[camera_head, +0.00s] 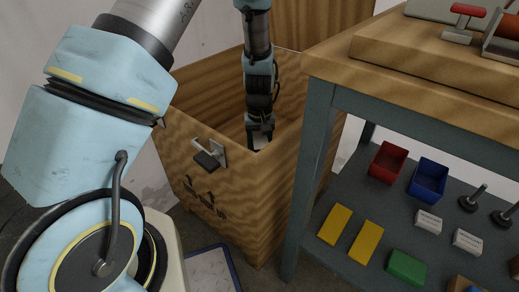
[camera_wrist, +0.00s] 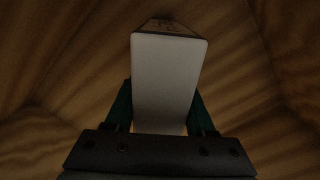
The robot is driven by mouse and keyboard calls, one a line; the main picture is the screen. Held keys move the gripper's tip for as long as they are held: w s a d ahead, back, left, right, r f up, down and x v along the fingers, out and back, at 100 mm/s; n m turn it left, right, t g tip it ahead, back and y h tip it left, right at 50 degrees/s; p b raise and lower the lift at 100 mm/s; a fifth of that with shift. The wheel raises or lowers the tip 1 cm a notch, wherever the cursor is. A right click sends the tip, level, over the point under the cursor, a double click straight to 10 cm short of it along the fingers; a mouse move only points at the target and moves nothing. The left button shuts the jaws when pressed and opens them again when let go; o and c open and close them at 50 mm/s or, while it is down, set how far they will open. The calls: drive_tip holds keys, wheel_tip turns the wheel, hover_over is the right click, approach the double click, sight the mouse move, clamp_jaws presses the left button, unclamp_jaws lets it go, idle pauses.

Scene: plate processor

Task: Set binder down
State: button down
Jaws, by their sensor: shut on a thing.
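My gripper (camera_head: 260,134) reaches down into an open wooden crate (camera_head: 235,190) in the head view. In the wrist view my gripper (camera_wrist: 163,115) is shut on a pale, block-shaped binder (camera_wrist: 168,75), with one finger on each side of it. The binder's far end shows a darker face with faint marks. In the head view the crate's front wall hides the binder's lower part, if any of it hangs there. Wooden walls surround the binder in the wrist view. I cannot tell whether it touches the crate's floor.
A workbench (camera_head: 325,100) stands close to the crate's right side. Its lower shelf holds a red bin (camera_head: 388,162), a blue bin (camera_head: 428,179), yellow blocks (camera_head: 335,224) and a green block (camera_head: 407,267). A latch (camera_head: 211,154) sticks out from the crate's front wall.

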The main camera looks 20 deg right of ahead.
drive_tip(key=shift+c, duration=1.2)
unclamp_jaws()
wheel_tip(320, 180, up, 12)
drive_tip(key=p, duration=0.3)
drive_tip(key=shift+r, duration=0.1)
